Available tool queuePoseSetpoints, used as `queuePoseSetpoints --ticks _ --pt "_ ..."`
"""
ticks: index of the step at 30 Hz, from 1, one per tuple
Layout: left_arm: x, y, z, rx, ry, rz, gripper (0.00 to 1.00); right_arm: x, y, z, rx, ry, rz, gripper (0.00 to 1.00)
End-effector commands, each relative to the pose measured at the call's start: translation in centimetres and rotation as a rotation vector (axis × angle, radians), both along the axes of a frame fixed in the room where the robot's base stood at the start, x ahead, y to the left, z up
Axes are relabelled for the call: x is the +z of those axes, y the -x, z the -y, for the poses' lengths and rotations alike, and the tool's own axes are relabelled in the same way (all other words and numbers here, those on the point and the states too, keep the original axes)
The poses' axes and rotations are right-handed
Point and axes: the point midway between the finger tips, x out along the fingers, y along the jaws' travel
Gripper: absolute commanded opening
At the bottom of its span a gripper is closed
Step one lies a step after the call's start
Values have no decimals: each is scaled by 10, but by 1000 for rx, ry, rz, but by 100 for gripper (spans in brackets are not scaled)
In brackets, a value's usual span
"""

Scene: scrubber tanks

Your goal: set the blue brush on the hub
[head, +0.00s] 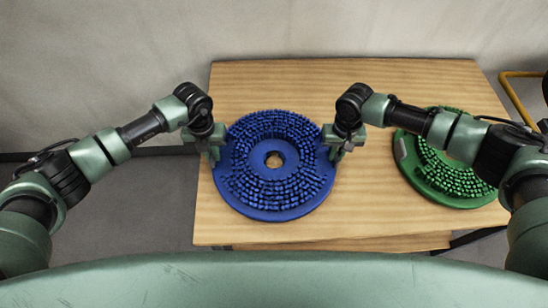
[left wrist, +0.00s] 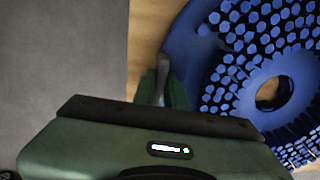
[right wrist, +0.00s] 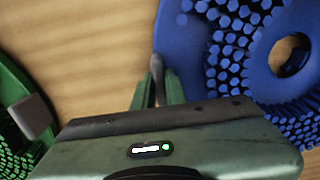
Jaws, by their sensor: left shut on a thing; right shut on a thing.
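The blue brush (head: 240,192) is a round disc with blue bristles facing up and a hole in the middle. It is over the left part of the wooden table; I cannot tell whether it touches the top. It also shows in the left wrist view (left wrist: 180,45) and the right wrist view (right wrist: 175,35). My left gripper (head: 215,152) is shut on a grey tab at its left edge. My right gripper (head: 337,152) is shut on its right edge, at a similar grey tab. No hub is seen in any view.
A green brush (head: 440,188) with a grey tab (right wrist: 33,117) lies on the table (head: 350,215) to the right, beyond my right gripper. A yellow rail (head: 515,100) stands past the table's right end. A pale wall is behind. The table's front middle is bare.

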Motion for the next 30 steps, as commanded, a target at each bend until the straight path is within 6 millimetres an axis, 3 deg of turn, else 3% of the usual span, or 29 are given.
queuePoseSetpoints --ticks 30 --pt "6 -2 -1 1 0 5 0 6 -2 1 -2 1 3 0"
